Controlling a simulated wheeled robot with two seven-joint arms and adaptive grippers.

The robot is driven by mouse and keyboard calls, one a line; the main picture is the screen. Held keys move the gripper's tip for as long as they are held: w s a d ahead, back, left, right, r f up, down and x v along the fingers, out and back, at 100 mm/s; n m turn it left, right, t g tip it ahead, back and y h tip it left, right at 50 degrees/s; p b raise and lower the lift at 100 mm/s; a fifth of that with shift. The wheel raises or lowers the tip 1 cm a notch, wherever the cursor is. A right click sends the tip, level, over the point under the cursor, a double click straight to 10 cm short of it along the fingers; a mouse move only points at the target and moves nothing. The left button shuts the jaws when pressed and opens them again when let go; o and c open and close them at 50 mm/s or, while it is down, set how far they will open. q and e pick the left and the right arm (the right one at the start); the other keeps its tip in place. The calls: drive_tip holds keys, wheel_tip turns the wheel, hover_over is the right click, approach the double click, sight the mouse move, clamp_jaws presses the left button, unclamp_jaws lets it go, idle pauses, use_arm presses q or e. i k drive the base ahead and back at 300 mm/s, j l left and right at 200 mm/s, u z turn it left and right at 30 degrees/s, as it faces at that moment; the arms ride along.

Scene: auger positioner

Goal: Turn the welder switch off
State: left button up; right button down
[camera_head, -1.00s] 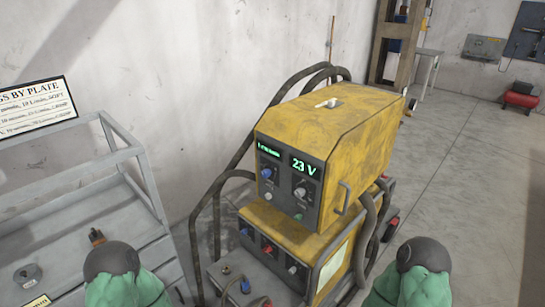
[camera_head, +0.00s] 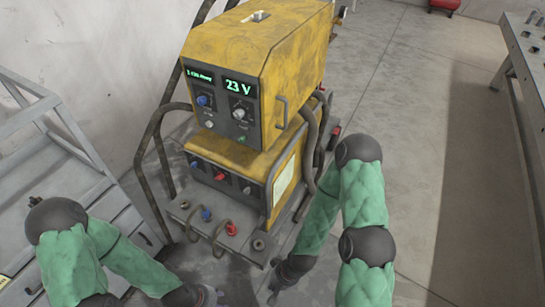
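The yellow welder (camera_head: 290,55) stands upright in the middle, its display (camera_head: 240,88) lit green with "23 V". Its upper panel carries a blue knob (camera_head: 203,101) and a grey knob (camera_head: 239,113). The lower panel has a blue control (camera_head: 194,164), a red control (camera_head: 219,175) and a dark knob (camera_head: 247,190). I cannot tell which one is the switch. My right gripper (camera_head: 279,286) is low in front of the welder, apart from the panels. My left gripper (camera_head: 212,298) is at the bottom edge, partly cut off. Both are too small and dark to read their fingers.
A perforated metal table (camera_head: 525,45) is at the far right. The floor between is clear.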

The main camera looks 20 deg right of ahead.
sight(220, 177)
drive_tip(key=i+z, duration=0.75)
drive_tip(key=i, duration=0.1)
